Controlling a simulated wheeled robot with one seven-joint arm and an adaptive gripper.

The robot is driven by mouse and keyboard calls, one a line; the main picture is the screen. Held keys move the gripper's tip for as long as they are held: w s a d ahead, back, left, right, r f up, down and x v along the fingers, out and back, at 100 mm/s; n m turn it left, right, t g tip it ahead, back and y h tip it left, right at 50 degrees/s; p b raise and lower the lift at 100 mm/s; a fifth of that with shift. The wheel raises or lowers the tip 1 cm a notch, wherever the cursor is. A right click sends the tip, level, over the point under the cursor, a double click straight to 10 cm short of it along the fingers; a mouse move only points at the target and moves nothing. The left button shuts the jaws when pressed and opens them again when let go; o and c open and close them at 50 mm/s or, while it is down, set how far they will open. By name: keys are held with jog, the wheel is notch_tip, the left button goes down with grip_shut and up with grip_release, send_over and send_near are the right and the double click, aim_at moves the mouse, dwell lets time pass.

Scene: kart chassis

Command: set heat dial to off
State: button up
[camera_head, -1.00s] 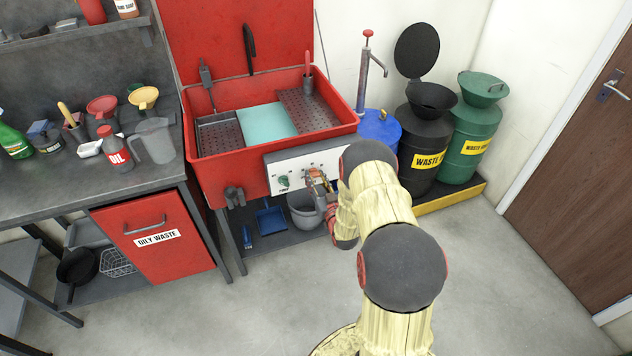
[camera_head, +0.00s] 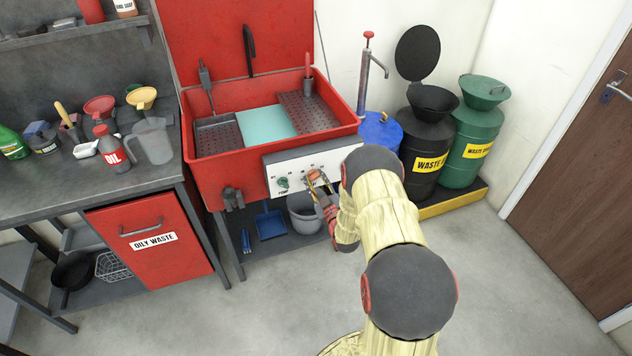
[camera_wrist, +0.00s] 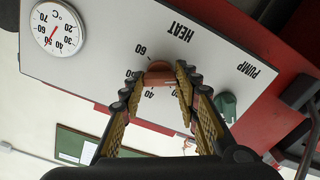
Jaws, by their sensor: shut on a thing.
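The heat dial (camera_wrist: 160,74) is an orange-red knob on the white control panel (camera_wrist: 90,50) under the word HEAT, which appears upside down in the wrist view. My gripper (camera_wrist: 159,76) has one finger on each side of the dial and is shut on it. Numbers such as 60, 40 and 20 show around the dial. The fingers cover part of the scale, and I cannot tell where the dial points. In the head view my gripper (camera_head: 317,179) is at the panel (camera_head: 298,167) on the front of the red sink, and my arm hides the panel's right end.
A green pump knob (camera_wrist: 226,105) sits beside the dial, close to one finger. A round thermometer gauge (camera_wrist: 57,27) is on the panel's other side. Below the red sink (camera_head: 224,178) stand a grey bucket (camera_head: 301,220) and a blue dustpan (camera_head: 270,224). Open floor lies in front.

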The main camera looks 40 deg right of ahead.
jog(key=shift+f, duration=0.15)
jog(key=o, duration=1.1)
jog(key=shift+o, duration=0.3)
jog(key=v, duration=1.2)
